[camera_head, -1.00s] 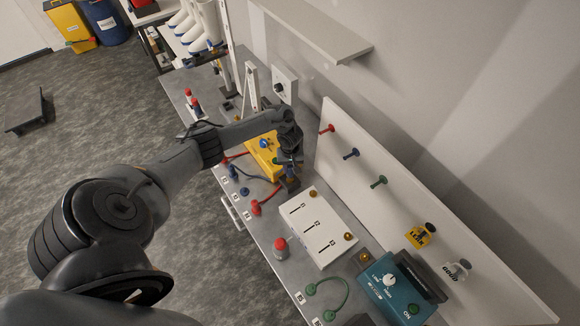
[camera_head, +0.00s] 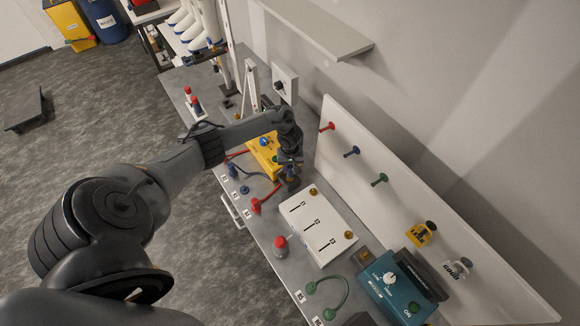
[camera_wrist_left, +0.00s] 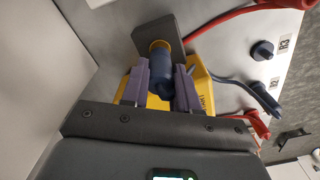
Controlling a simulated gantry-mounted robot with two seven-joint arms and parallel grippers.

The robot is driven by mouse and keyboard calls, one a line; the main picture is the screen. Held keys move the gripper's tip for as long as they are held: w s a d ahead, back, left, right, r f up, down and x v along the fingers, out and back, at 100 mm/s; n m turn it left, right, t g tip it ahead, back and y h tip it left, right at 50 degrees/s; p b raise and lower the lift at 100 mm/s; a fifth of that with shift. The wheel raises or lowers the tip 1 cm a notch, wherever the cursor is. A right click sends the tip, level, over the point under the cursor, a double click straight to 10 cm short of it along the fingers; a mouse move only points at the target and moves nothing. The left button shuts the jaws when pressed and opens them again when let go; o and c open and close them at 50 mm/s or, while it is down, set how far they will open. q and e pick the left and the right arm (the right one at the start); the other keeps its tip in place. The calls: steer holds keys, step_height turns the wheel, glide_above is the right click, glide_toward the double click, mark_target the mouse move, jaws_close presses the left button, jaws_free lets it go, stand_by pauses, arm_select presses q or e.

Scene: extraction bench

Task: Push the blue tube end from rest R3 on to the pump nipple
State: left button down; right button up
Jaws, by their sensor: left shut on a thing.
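My left gripper (camera_wrist_left: 160,82) is shut on a dark blue tube end (camera_wrist_left: 161,76), which sits between its two purple fingers. In the head view the left gripper (camera_head: 289,160) is over the bench, beside the yellow box. A brass nipple (camera_wrist_left: 159,46) on a dark block (camera_wrist_left: 158,32) is directly in line with the held end. The two look very close or touching; I cannot tell how far one is over the other. Label R3 (camera_wrist_left: 286,43) is beside a blue knob-shaped piece (camera_wrist_left: 262,50). My right gripper is not in view.
A yellow box (camera_head: 262,153) is below the left gripper. A blue tube (camera_wrist_left: 231,82) and red tubes (camera_wrist_left: 225,17) run across the bench nearby. A white panel with slots (camera_head: 318,228) and a red button (camera_head: 281,243) are to the right. An upright white board (camera_head: 400,190) closes the back.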

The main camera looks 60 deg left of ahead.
mark_target(290, 167)
arm_select(q)
steer(key=shift+f+b, duration=0.4)
steer(key=shift+f, duration=0.45)
steer(key=c, duration=0.8)
jaws_free()
step_height(290, 167, up, 10)
steer(key=shift+f+p, duration=0.1)
steer(key=shift+p, duration=0.7)
steer(key=shift+r, duration=0.55)
